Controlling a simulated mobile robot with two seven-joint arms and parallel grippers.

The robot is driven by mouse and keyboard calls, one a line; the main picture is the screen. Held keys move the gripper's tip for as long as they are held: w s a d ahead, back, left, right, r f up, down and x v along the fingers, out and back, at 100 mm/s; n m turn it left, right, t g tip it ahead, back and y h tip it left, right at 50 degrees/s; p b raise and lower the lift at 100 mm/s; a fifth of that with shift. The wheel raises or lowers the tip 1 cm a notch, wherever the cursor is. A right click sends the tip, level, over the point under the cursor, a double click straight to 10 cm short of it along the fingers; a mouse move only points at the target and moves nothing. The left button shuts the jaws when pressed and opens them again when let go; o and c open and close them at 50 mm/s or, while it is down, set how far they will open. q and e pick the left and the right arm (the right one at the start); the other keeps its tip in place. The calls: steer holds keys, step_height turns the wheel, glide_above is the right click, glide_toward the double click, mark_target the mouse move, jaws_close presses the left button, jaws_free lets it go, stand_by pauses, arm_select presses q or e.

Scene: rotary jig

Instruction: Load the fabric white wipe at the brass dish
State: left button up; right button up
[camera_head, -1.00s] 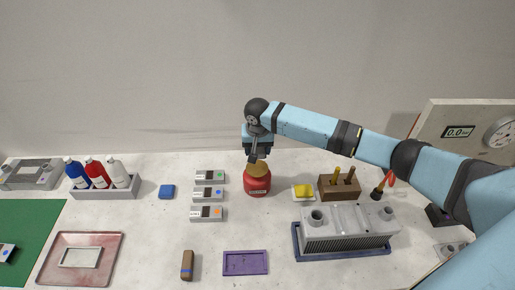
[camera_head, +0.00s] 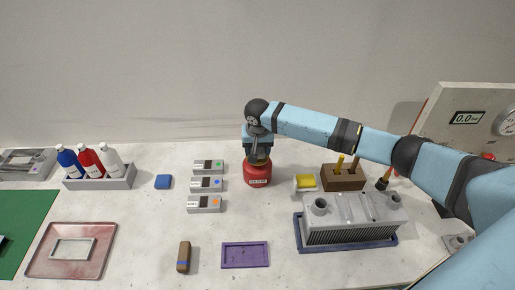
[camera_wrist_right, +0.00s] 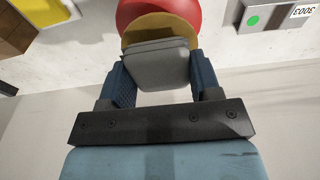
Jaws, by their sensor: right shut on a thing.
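The brass dish (camera_head: 258,163) is the round top of a red can (camera_head: 257,175) near the middle of the table. It also shows in the right wrist view (camera_wrist_right: 160,29), with the can behind it. My right gripper (camera_head: 258,154) is directly over the dish. In the wrist view the gripper (camera_wrist_right: 160,80) is shut on the pale grey-white wipe (camera_wrist_right: 160,69), which looks like a folded pad. The wipe overlaps the dish in that view; I cannot tell whether they touch. My left gripper is not in view.
Several grey modules (camera_head: 206,185) stand left of the can. A yellow sponge (camera_head: 305,182), wooden block (camera_head: 343,178) and large grey finned unit (camera_head: 350,220) are to its right. A purple tray (camera_head: 245,255) lies in front. Bare table lies between the can and purple tray.

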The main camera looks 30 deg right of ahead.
mark_target(258, 149)
steer(key=shift+f, duration=1.1)
stand_by(1.3)
steer(key=shift+p, duration=0.45)
stand_by(2.1)
stand_by(0.4)
step_height(258, 149, up, 3)
steer(key=p, duration=0.3)
steer(key=shift+f, duration=0.2)
steer(key=shift+r+p, duration=0.75)
steer(key=shift+r, duration=1.4)
